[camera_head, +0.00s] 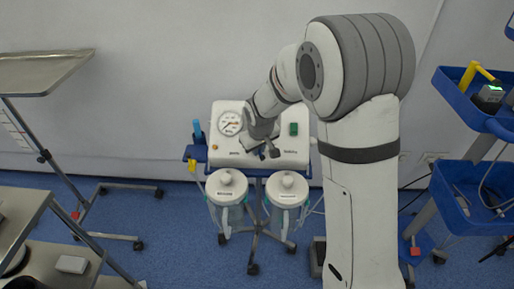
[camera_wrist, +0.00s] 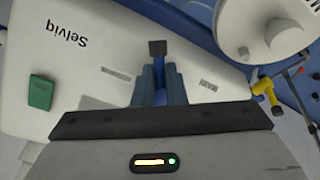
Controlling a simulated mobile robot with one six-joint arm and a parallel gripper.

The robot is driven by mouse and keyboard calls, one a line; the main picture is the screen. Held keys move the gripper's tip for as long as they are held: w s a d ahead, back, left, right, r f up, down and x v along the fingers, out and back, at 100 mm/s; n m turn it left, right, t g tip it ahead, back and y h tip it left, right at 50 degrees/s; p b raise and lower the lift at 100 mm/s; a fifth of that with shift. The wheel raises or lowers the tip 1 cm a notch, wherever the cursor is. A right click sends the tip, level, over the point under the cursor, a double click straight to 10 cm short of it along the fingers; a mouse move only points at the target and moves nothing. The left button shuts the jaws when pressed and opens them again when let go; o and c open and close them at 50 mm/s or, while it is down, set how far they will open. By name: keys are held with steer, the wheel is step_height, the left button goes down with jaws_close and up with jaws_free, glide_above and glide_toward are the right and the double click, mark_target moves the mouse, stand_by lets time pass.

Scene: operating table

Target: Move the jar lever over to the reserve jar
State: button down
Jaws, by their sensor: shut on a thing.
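The suction unit (camera_head: 291,153) is a white console on a wheeled stand. Two lidded jars hang at its front, a left jar (camera_head: 227,183) and a right jar (camera_head: 287,187). Their labels are too small to read, so I cannot tell which is the reserve. My gripper (camera_head: 264,146) is over the middle of the console front. In the wrist view its two blue-grey fingers (camera_wrist: 159,84) are closed around the jar lever (camera_wrist: 158,48). The lever's dark end sticks out beyond them, pointing toward the jar side, between two small panel labels. Most of the lever is hidden.
A round gauge (camera_head: 229,123) is on the console's left and a green switch (camera_head: 293,129) on its right. A yellow fitting (camera_wrist: 265,89) sits at the console's edge. A blue cart (camera_head: 460,190) stands right, a metal table (camera_head: 25,215) left.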

steer(key=shift+w+r+n, duration=0.25)
steer(key=shift+r+n, duration=0.05)
steer(key=shift+n, duration=0.2)
steer(key=c, duration=1.6)
jaws_free()
steer(key=shift+o, duration=0.5)
steer(key=shift+f, duration=0.1)
steer(key=shift+s, duration=0.1)
steer(key=v, duration=0.7)
steer(key=shift+r+p, duration=0.4)
steer(key=shift+p, duration=0.05)
steer(key=shift+o, duration=0.5)
steer(key=shift+s, duration=0.1)
